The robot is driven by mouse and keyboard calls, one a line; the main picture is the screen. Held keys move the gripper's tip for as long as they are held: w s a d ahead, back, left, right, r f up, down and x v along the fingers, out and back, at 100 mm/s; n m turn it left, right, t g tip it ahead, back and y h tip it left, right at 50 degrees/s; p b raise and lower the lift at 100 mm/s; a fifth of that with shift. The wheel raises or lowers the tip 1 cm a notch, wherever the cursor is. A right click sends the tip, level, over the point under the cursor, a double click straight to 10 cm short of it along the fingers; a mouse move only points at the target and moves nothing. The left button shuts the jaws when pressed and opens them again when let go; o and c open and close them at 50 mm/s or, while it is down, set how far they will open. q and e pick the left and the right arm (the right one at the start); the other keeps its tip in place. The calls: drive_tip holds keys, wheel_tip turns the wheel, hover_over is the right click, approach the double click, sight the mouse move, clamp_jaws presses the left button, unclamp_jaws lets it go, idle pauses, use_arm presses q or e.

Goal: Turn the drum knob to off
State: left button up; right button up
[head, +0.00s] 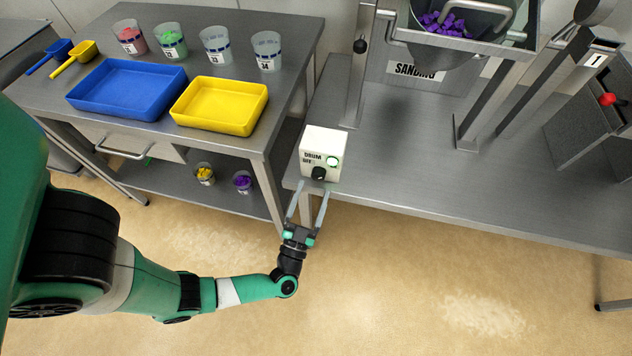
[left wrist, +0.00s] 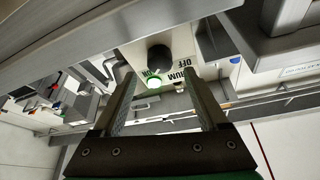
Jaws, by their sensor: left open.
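The white drum control box (head: 313,146) stands at the front left corner of the right-hand steel table. It carries a black drum knob (head: 319,173) on its front, with a lit green lamp (head: 332,162) close by. My left gripper (head: 309,190) is open and empty in front of the box, its fingertips just short of the knob. In the left wrist view the knob (left wrist: 159,54) is beyond and between the open fingers (left wrist: 162,80), apart from them. ON and OFF labels show beside it. The knob's exact pointing is too small to tell. My right gripper is out of view.
A hopper (head: 455,35) with purple pieces hangs above the steel table (head: 420,160). The left table holds a blue tray (head: 128,117), a yellow tray (head: 252,130), several cups and two scoops. A gap separates the tables. The floor in front is clear.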

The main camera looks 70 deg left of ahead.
sight(318, 178)
use_arm(q)
drive_tip(key=x, duration=0.3)
drive_tip(key=shift+w+a+r, duration=0.1)
drive_tip(key=shift+w+a, duration=0.1)
clamp_jaws()
